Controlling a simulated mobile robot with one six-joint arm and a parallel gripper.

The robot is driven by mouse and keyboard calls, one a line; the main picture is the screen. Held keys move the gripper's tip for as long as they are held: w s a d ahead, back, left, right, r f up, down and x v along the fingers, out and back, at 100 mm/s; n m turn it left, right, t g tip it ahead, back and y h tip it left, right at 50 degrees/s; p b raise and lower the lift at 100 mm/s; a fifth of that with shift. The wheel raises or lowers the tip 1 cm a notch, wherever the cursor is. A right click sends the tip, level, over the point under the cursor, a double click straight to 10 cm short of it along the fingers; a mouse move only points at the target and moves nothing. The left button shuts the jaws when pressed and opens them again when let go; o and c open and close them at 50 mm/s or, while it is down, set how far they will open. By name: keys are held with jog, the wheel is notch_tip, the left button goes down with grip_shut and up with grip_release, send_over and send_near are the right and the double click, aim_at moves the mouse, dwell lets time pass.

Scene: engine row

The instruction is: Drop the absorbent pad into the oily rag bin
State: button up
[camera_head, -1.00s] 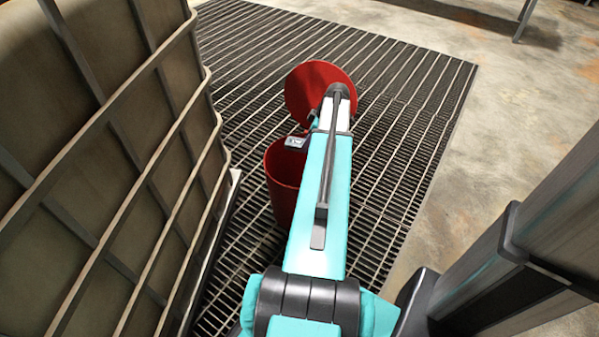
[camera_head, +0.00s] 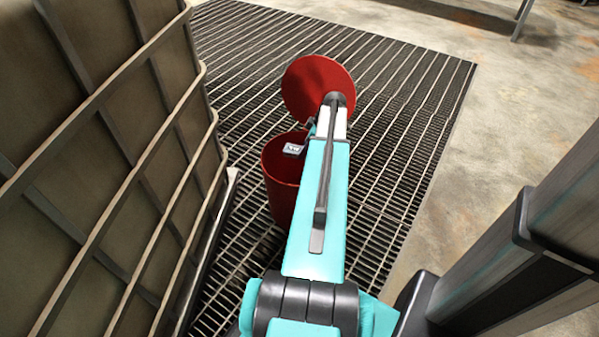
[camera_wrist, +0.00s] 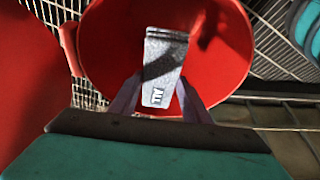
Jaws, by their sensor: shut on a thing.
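The absorbent pad (camera_wrist: 163,68) is a small grey slab with a white label, between the two fingers of my gripper (camera_wrist: 160,90). The gripper is shut on it. In the wrist view the pad lies in front of the round red inside of the oily rag bin (camera_wrist: 222,65). The head view shows the pad (camera_head: 293,149) at the mouth of the red bin (camera_head: 283,190); its exact height over the rim is hard to tell. The bin's round red lid (camera_head: 312,88) stands open behind. My arm hides the bin's right side and most of my gripper.
The bin stands on a dark floor grating (camera_head: 400,120). A large caged tank (camera_head: 90,170) rises close on the left. Concrete floor (camera_head: 540,90) lies open at the upper right. A grey metal post (camera_head: 530,240) is at the lower right.

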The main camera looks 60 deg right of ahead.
jog(key=shift+f, duration=0.25)
jog(key=o, duration=1.1)
jog(key=shift+r, duration=0.1)
jog(key=p+v, duration=0.3)
jog(key=v, duration=1)
jog(key=shift+s+r, duration=0.2)
jog(key=shift+r, duration=0.05)
jog(key=shift+d, duration=0.1)
